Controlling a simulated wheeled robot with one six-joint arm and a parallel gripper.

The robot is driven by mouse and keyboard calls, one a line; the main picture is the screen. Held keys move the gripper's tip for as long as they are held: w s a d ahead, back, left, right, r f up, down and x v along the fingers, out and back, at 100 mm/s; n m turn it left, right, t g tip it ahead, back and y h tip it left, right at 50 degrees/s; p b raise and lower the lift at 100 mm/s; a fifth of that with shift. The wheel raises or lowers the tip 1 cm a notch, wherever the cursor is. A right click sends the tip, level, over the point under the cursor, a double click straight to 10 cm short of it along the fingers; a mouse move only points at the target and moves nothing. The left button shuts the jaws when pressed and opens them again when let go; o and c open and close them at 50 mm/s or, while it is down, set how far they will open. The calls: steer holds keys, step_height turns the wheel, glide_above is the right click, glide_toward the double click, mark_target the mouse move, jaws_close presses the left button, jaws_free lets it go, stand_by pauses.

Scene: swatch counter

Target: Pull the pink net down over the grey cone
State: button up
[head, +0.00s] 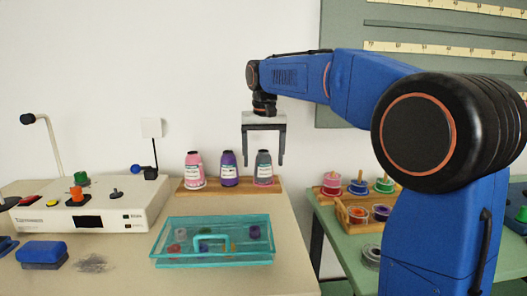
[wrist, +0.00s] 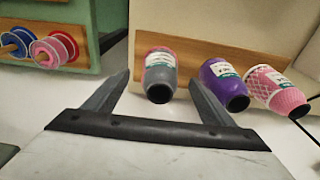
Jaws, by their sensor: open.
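The grey cone (head: 264,160) stands upright at the right end of a wooden rack, dark tip up, with a white label. It also shows in the wrist view (wrist: 161,78), between my finger lines. A pink band (head: 264,182) is around its foot, below the label, and shows in the wrist view (wrist: 157,50); its mesh is too small to make out. My gripper (head: 264,163) points down, open and empty. Its fingers appear either side of the grey cone, and I see no contact; in the wrist view the fingertips (wrist: 160,77) stand apart.
A purple cone (head: 229,168) and a pink cone (head: 194,168) stand left of it on the wooden rack (head: 215,187). A teal tray (head: 160,258) lies in front. A white machine (head: 140,219) is at left, a green table (head: 328,222) with spools at right.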

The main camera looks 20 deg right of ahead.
step_height(320, 180, up, 17)
steer(key=s, duration=0.2)
steer(key=shift+a, duration=0.2)
steer(key=shift+r, duration=0.1)
stand_by(0.4)
